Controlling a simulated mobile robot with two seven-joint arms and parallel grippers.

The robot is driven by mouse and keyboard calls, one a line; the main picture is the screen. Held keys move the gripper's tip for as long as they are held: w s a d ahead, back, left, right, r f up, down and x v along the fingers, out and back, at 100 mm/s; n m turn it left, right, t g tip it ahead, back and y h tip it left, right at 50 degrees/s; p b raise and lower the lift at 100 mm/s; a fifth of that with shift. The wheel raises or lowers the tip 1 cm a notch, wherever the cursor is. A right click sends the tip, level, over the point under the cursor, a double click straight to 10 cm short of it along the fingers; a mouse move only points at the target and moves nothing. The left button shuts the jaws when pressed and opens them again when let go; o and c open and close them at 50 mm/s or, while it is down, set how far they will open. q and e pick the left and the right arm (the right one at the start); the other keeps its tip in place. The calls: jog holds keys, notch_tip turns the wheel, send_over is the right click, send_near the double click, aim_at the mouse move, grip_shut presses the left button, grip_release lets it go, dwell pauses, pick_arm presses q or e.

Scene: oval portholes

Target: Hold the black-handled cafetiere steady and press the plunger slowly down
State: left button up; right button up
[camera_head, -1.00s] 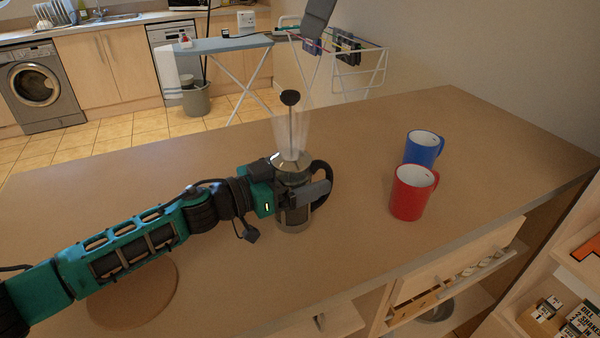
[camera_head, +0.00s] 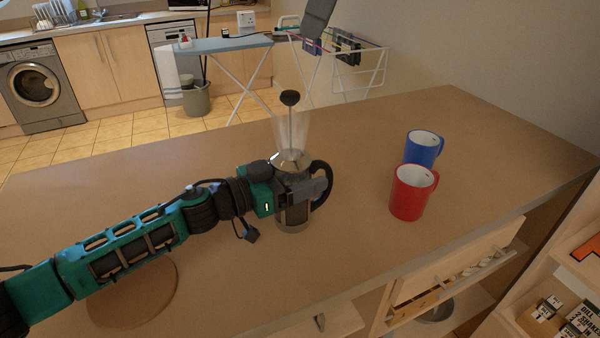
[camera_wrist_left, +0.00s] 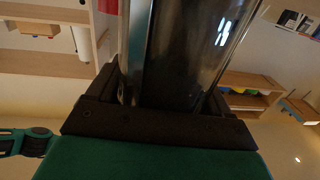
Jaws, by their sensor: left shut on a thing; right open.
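The cafetiere (camera_head: 292,219) stands upright on the counter, with a glass body, dark contents, a shiny lid and a black handle (camera_head: 322,183) on its right. Its plunger rod stands high above the lid, topped by a black knob (camera_head: 290,98). A faint translucent flare surrounds the rod. My left gripper (camera_head: 298,188) comes in from the left and is shut around the upper body, hiding part of it. In the left wrist view the glass body (camera_wrist_left: 185,45) rises between the fingers of the left gripper (camera_wrist_left: 165,100). My right gripper is not in view.
A red mug (camera_head: 410,195) and a blue mug (camera_head: 422,149) stand to the right on the counter (camera_head: 370,240). A round wooden board (camera_head: 140,300) lies partly under my left arm. The counter is clear between the cafetiere and mugs. Open shelving lies below the front edge.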

aim_at(291, 92)
jog(key=shift+a+f+n, duration=0.1)
jog(key=shift+n, duration=0.2)
jog(key=c, duration=0.3)
jog(key=shift+s+a+f+n, duration=0.1)
jog(key=shift+a+f+n, duration=0.05)
jog(key=shift+n, duration=0.55)
jog(key=shift+c, duration=0.8)
jog(key=n, duration=0.3)
jog(key=shift+s+a+f+n+h, duration=0.1)
jog(key=shift+a+f+n+h, duration=0.25)
jog(key=shift+a+n+h, duration=0.05)
grip_shut()
jog(key=n, duration=0.4)
jog(key=a+n+t, duration=0.1)
jog(key=n, duration=0.3)
jog(key=a+n+t+h, duration=0.1)
jog(key=n, duration=0.4)
jog(key=shift+f, duration=0.1)
jog(key=shift+w+a+f+n+t, duration=0.1)
jog(key=shift+w+f+n+t, duration=0.1)
jog(key=shift+f+n, duration=0.8)
jog(key=shift+w+a+f+n+t, duration=0.1)
jog(key=shift+w+f+n+t, duration=0.1)
jog(key=shift+f+n, duration=0.75)
jog(key=shift+w+a+f+n+t, duration=0.1)
jog(key=shift+f+n+t, duration=0.1)
jog(key=shift+f+n, duration=0.75)
jog(key=shift+r, duration=0.2)
